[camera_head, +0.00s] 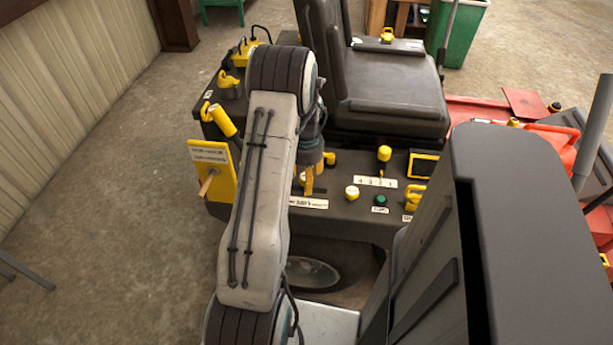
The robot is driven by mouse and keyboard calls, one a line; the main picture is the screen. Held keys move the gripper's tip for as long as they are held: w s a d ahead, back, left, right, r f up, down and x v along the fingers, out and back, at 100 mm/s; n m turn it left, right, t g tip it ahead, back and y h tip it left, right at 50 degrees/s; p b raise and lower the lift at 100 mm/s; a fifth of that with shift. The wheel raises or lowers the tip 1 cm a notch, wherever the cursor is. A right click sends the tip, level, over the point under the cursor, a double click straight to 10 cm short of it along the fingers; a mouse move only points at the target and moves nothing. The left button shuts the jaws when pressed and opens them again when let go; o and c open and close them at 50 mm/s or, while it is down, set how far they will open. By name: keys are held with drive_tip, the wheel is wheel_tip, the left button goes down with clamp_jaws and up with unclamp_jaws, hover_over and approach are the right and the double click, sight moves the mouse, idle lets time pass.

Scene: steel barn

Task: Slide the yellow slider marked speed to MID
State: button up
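A yellow upright piece (308,184), which looks like the speed slider, stands on the dark console just behind a white label strip (309,203). The label's words are too small to read surely, so I cannot tell which mark it is at. A dark slot shows to its right. My gripper (310,168) points down right over the yellow piece, beyond my pale arm. My arm hides the console to the left. I cannot tell whether the fingers touch the piece or how far they are apart.
The dark console (336,213) also bears a white-and-yellow knob (352,193), a yellow-topped lever (384,154), a green button (380,200) and a small screen (423,166). A black seat (395,90) rises behind. A yellow panel (221,178) with a lever stands at left.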

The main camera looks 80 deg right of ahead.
wheel_tip(320, 180, up, 12)
idle(0.8)
idle(0.8)
drive_tip(key=a+f+n+y, duration=0.2)
drive_tip(key=a+f, duration=0.1)
drive_tip(key=a, duration=0.8)
drive_tip(key=w+a+r+n+t+p, duration=0.1)
drive_tip(key=w+a+r+n+p, duration=0.3)
drive_tip(key=a+r, duration=0.4)
drive_tip(key=w+a+r+n+t+h+p, duration=0.1)
drive_tip(key=w+a+r+n+p, duration=0.2)
drive_tip(key=a, duration=1.1)
drive_tip(key=w+a+r+n+t+h+p, duration=0.1)
drive_tip(key=w+a+r+n+p, duration=0.3)
drive_tip(key=w+a+r+n, duration=0.5)
drive_tip(key=shift+a+r+n+p, duration=0.35)
drive_tip(key=shift+a+r+n, duration=0.9)
drive_tip(key=shift+r, duration=1.55)
